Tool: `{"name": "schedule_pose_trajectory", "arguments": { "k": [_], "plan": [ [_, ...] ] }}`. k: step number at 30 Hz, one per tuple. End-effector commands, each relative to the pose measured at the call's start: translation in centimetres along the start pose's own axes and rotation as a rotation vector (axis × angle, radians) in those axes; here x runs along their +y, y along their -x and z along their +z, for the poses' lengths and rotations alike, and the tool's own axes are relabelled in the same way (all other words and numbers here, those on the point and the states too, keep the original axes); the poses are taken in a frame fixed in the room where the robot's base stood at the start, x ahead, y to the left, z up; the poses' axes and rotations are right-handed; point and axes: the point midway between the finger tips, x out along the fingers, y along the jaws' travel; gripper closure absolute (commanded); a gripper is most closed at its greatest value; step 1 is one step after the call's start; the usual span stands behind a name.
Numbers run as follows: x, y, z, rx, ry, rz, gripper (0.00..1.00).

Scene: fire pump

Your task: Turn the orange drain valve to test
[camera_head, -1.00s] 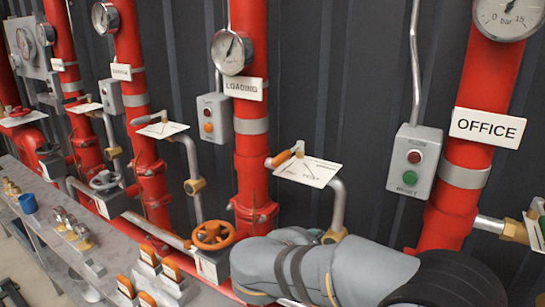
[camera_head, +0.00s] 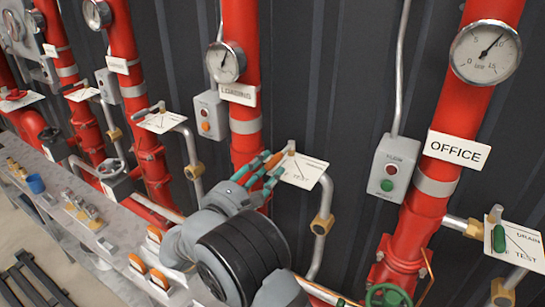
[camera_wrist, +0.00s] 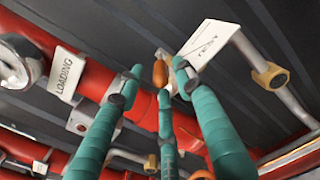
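The orange drain valve (camera_head: 275,160) sits by a white label plate (camera_head: 304,170) on the LOADING pipe, beside a bent grey tube. The word TEST shows on the plate. In the wrist view the orange handle (camera_wrist: 160,73) stands between my teal fingertips, with the plate (camera_wrist: 206,43) just behind to the right. My gripper (camera_wrist: 160,79) is open, its three fingers spread around the handle with gaps visible. In the head view my gripper (camera_head: 262,167) is at the handle's left end and partly hides it. I cannot tell whether any finger touches it.
A second drain valve with a green handle (camera_head: 499,238) is on the OFFICE pipe (camera_head: 415,215) at right. A grey button box (camera_head: 210,115) and a gauge (camera_head: 226,62) are by the LOADING pipe (camera_head: 242,133). A grey bench (camera_head: 60,205) with fittings runs along the left.

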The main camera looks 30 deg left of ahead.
Motion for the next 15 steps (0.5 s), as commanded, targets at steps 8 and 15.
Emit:
{"name": "schedule_pose_trajectory", "arguments": {
  "k": [8, 15],
  "plan": [
    [0.1, -3.0, 0.1, 0.001, 0.000, 0.001, 0.64],
    [0.0, -3.2, 0.0, 0.001, -0.002, 0.001, 0.64]
  ]
}}
